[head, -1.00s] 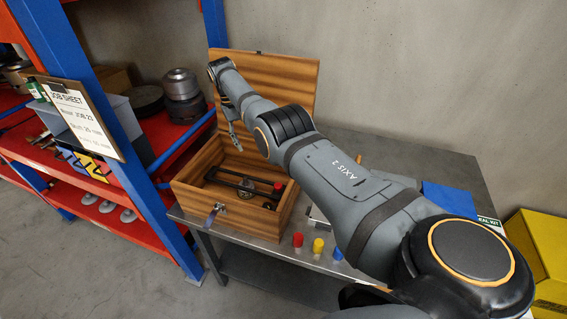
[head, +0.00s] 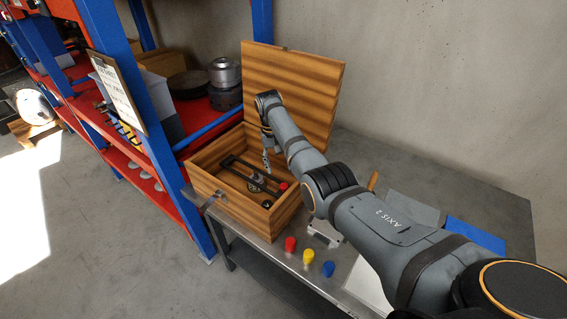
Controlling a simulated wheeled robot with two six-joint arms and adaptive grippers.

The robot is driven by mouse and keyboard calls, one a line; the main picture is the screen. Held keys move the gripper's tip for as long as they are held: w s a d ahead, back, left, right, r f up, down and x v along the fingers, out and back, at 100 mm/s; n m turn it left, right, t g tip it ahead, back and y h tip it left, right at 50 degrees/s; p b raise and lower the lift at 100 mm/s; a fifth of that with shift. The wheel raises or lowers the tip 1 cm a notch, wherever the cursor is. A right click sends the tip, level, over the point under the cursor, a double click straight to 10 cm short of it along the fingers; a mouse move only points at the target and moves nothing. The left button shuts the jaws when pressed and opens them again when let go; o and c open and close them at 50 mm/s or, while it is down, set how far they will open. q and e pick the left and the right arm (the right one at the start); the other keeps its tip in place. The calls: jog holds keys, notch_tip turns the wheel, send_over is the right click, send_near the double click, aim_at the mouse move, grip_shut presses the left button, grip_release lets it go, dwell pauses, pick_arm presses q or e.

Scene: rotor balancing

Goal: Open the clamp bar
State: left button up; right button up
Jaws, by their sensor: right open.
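A wooden box (head: 238,209) stands on the metal table with its lid (head: 300,88) raised at the back. Inside it lies a dark bar frame (head: 240,172) with a red knob (head: 283,186) at its right end; I take this to be the clamp bar. A small round metal part shows between the bars. A metal latch (head: 217,195) is on the box's front. My right gripper (head: 267,165) hangs over the box near the bars, pointing down. It is open and looks empty; I cannot tell whether it touches anything. My left gripper is out of view.
Red (head: 290,244), yellow (head: 308,257) and blue (head: 328,269) pegs stand on the table (head: 262,243) right of the box. A blue sheet (head: 474,235) lies farther right. A red and blue shelf (head: 205,137) with pots stands close on the left.

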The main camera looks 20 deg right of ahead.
jog(key=shift+a, duration=0.25)
